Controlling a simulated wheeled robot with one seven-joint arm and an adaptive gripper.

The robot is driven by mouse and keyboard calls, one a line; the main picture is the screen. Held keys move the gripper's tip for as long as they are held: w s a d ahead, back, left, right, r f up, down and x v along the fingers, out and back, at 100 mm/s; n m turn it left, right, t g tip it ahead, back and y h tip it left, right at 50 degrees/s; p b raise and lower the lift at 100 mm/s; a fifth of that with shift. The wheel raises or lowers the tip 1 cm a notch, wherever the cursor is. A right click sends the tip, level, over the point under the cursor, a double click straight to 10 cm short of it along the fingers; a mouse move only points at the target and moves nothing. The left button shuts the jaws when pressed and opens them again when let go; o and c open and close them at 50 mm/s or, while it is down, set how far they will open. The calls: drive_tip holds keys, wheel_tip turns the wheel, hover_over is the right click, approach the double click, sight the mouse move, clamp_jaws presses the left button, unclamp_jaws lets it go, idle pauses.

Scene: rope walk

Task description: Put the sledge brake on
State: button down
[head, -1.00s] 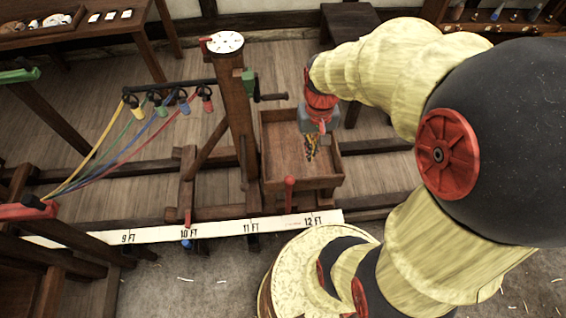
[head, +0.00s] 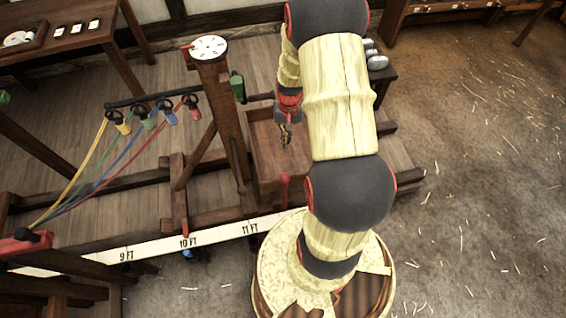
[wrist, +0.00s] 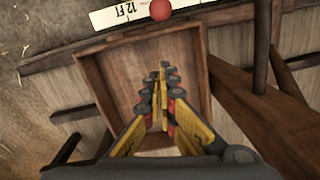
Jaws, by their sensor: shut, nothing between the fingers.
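The wooden sledge carries an upright post (head: 222,120) with a white dial on top and an open box (head: 262,150) at its right. A red-knobbed lever (head: 284,181), which looks like the brake, stands upright at the box's front edge. Its round red knob (wrist: 160,10) shows at the top of the wrist view, beyond the box rim. My gripper (head: 286,138) points down over the box. In the wrist view my gripper (wrist: 163,72) has its fingertips together, with nothing held, apart from the knob. The lever's lower part is hard to see.
Coloured strands run from hooks (head: 145,117) left of the post to a red-topped stand (head: 25,241). A white foot scale (head: 160,246) lies along the front rail. A green block (head: 237,87) sits on the post. Open floor (head: 470,200) lies to the right.

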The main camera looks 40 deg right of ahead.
drive_tip(key=s+a+f+b, duration=0.3)
drive_tip(key=f+b, duration=0.1)
drive_tip(key=f, duration=0.6)
drive_tip(key=shift+a+f, duration=0.2)
drive_tip(key=shift+f, duration=0.15)
drive_tip(key=shift+s+b, duration=0.1)
drive_tip(key=shift+b, duration=0.2)
